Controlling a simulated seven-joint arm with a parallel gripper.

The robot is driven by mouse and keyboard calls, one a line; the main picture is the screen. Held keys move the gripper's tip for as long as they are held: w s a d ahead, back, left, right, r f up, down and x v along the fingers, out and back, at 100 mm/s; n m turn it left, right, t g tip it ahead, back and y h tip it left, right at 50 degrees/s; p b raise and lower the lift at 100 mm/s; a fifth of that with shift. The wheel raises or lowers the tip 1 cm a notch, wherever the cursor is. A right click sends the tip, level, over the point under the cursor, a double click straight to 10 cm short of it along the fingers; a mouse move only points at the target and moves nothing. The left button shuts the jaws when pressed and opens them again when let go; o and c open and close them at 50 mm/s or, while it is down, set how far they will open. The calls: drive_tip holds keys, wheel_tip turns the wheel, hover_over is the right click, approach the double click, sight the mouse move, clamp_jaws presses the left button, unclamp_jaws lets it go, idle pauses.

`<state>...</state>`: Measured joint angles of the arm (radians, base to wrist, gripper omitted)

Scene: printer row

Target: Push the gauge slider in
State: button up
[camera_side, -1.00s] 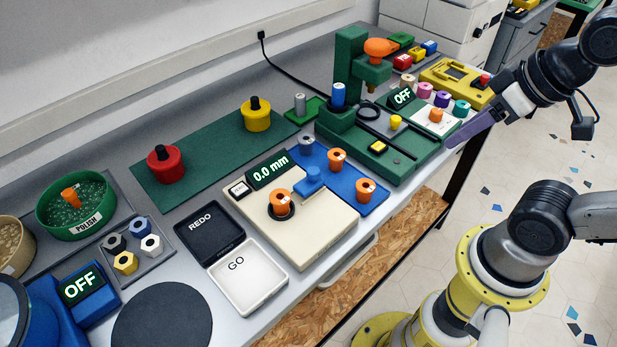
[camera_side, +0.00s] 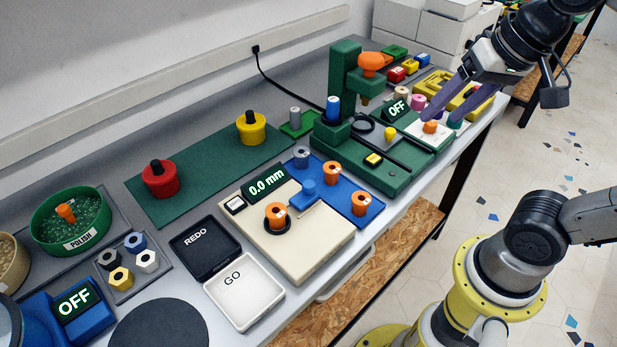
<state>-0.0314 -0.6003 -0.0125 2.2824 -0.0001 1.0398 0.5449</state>
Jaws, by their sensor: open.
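The gauge is a cream block (camera_side: 300,237) with a green-lit display (camera_side: 266,182) reading 0.0 mm. A blue slider (camera_side: 309,189) with a raised knob sits at its right rear edge, next to the blue tray. An orange part (camera_side: 276,215) with a hole stands in a dark ring on the block, apart from the slider. My gripper (camera_side: 440,118) has long purple fingers, open and pointing down and left. It is at the upper right, well away from the gauge, over the white pad with an orange part (camera_side: 430,127). Contact there cannot be told.
A blue tray (camera_side: 345,203) behind the gauge holds orange parts and a grey one. The green press (camera_side: 395,178) stands between the gauge and my gripper. REDO (camera_side: 200,240) and GO (camera_side: 243,290) pads lie at the gauge's front left. The green mat holds red and yellow pots.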

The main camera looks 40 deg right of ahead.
drive_tip(key=w+a+r+m+g, duration=0.2)
drive_tip(key=w+a+m, duration=0.1)
drive_tip(key=w, duration=0.4)
drive_tip(key=g, duration=0.3)
hover_over(308, 184)
wheel_tip(308, 184, down, 8)
wheel_tip(308, 184, down, 13)
drive_tip(key=shift+d+f, duration=0.1)
drive_tip(key=shift+f, duration=0.05)
clamp_jaws()
idle(0.7)
